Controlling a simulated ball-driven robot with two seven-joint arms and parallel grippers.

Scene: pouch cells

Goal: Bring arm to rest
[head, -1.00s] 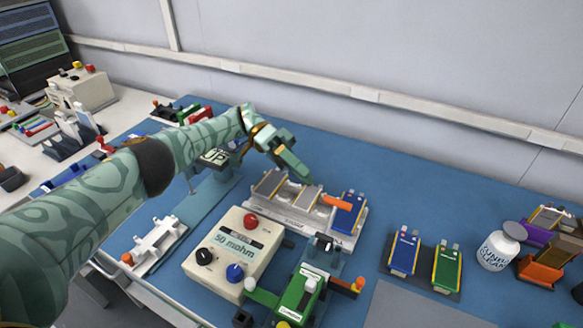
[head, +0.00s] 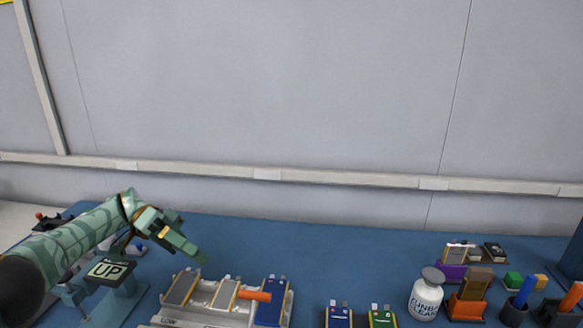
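My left arm comes in from the left edge, and its green gripper (head: 200,258) hangs above the back-left of the pale cell tray (head: 205,318). The fingers point down and to the right. I see them nearly edge-on and cannot tell whether there is a gap between them. No held object shows at the fingertips. The tray carries grey pouch cells (head: 183,287), a blue cell (head: 272,302) and an orange piece (head: 254,296). My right gripper is not in view.
A stand marked UP (head: 110,270) is below my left forearm. A blue cell (head: 338,317) and a green cell (head: 382,318) lie at the front. A white bottle (head: 426,296) and an orange holder (head: 468,307) stand at right.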

